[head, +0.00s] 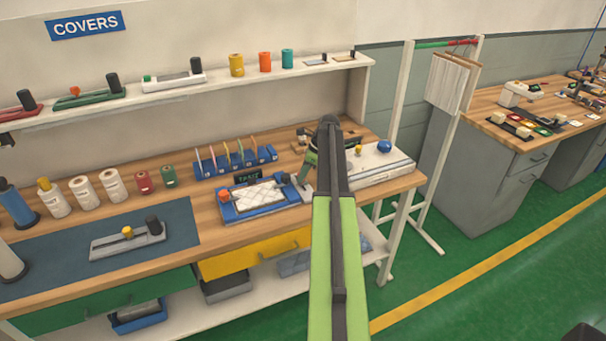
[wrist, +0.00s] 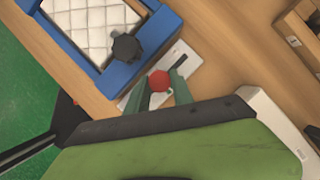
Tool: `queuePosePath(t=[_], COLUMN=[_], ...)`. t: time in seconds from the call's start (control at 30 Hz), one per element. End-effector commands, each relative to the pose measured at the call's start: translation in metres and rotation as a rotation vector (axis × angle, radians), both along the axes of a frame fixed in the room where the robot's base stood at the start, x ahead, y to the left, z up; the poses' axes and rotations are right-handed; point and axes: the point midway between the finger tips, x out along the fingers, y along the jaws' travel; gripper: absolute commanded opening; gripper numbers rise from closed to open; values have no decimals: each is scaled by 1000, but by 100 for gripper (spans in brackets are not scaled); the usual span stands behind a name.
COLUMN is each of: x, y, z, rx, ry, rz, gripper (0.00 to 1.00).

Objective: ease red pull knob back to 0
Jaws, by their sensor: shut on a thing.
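The red pull knob (wrist: 159,81) sits between my gripper's two green fingers in the wrist view, over a pale plate (wrist: 190,66) with a dark slot. My gripper (wrist: 158,90) is shut on the knob. In the head view my gripper (head: 304,178) is at the right end of the blue tray (head: 232,217), and my arm hides part of that spot; I cannot make out the red knob there. The white quilted mattress (head: 262,195) lies in the tray. A dark round knob (wrist: 127,47) stands at the tray's edge beside my gripper. No scale reading is legible.
A small dark display (head: 248,176) stands behind the tray. A blue rack (head: 234,163) with several coloured sticks is further back. A white device (head: 380,165) with a blue knob stands to the right. A wooden box (wrist: 297,42) is at the wrist view's right edge.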

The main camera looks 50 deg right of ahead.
Motion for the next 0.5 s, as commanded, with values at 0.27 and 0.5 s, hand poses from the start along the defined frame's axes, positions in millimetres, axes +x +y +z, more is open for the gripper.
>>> queuePosePath(t=[0.27,0.5], x=[34,51], y=[-18,-25], z=[0,0], rx=[-5,-6], ry=[2,-1], rz=[-1,-5], gripper=[0,0])
